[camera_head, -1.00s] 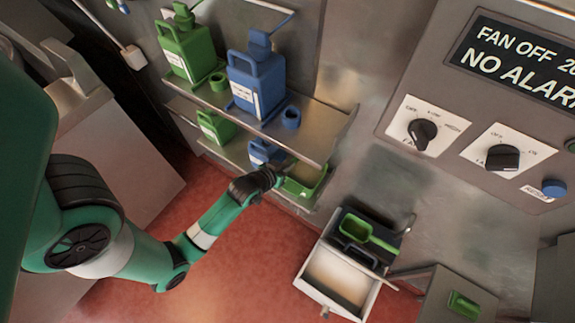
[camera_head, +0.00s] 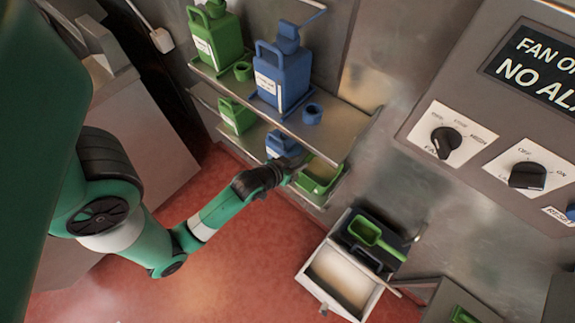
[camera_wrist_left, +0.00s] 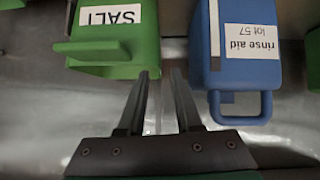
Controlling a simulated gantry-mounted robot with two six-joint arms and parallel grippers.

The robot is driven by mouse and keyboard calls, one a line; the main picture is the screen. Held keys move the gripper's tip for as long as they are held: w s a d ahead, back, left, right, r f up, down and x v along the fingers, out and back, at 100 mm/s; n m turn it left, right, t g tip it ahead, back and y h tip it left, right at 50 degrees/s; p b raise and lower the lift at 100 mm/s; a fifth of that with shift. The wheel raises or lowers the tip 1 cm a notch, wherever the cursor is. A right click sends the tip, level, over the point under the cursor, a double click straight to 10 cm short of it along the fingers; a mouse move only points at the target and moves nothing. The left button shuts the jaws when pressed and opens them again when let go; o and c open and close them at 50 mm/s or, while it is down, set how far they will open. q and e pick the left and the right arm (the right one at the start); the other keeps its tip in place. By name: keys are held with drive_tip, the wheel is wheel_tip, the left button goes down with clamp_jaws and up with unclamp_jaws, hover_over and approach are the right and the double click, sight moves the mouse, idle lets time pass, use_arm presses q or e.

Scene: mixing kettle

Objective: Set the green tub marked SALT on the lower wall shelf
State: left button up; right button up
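The green tub marked SALT (camera_wrist_left: 112,30) is at upper left in the left wrist view, its label upside down there. In the head view it appears as the green tub (camera_head: 322,180) at the right end of the lower wall shelf (camera_head: 258,133). Its underside is hidden. My left gripper (camera_head: 301,160) is beside it in the head view, partly covering it. In the left wrist view, the fingers (camera_wrist_left: 162,72) are apart with nothing between them, the tips close to the tub's side. Contact cannot be told. My right gripper is out of view.
Larger green (camera_head: 215,40) and blue (camera_head: 282,78) jugs stand on the upper shelf. An open drawer box (camera_head: 345,275) sits below right.

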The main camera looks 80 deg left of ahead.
use_arm(q)
drive_tip(key=v, duration=0.8)
drive_tip(key=shift+r, duration=0.15)
drive_tip(key=shift+s+d, duration=0.15)
